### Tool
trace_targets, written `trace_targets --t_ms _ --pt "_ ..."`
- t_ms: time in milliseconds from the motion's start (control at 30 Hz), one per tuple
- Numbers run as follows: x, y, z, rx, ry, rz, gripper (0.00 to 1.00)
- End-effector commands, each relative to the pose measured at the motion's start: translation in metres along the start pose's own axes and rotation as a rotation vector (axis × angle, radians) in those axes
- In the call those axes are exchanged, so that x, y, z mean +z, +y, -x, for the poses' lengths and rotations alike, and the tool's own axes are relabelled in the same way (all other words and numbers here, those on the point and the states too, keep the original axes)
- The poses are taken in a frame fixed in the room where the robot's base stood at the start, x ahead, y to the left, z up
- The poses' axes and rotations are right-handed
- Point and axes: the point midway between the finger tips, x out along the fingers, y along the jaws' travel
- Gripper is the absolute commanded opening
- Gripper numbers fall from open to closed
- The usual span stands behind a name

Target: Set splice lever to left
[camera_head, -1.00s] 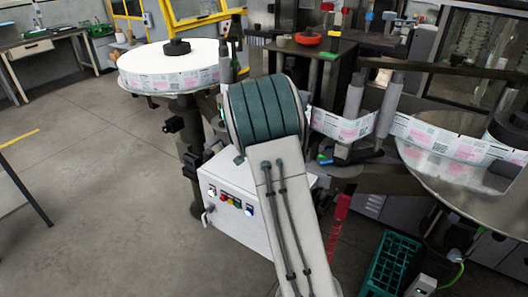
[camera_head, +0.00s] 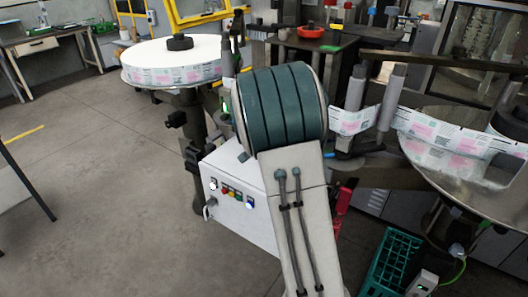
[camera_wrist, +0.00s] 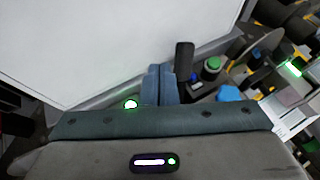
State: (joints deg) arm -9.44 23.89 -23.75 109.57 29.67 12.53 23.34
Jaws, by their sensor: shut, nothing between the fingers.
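A dark upright handle (camera_wrist: 184,62), which looks like the splice lever, stands just right of my gripper's fingertips in the wrist view. Its base is partly hidden behind the fingers, and I cannot tell whether they touch it. My gripper (camera_wrist: 160,70) is shut and empty, its two blue-grey fingers side by side. In the head view my own arm hides the gripper and the lever.
A green button (camera_wrist: 212,64) and a blue part (camera_wrist: 228,93) sit right of the handle. A white cabinet (camera_head: 240,205) with buttons stands behind my arm. Label web (camera_head: 440,135) runs at right past grey rollers (camera_head: 391,98). A label reel (camera_head: 175,65) is at left.

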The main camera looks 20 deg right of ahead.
Motion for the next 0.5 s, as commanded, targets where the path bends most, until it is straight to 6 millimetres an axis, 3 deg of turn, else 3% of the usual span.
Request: trace_targets --t_ms 200,500 --pt "-0.003 0.000 0.040 0.005 0.005 -0.009 0.00" --pt "0.001 -0.003 0.070 0.006 0.003 -0.009 0.00"
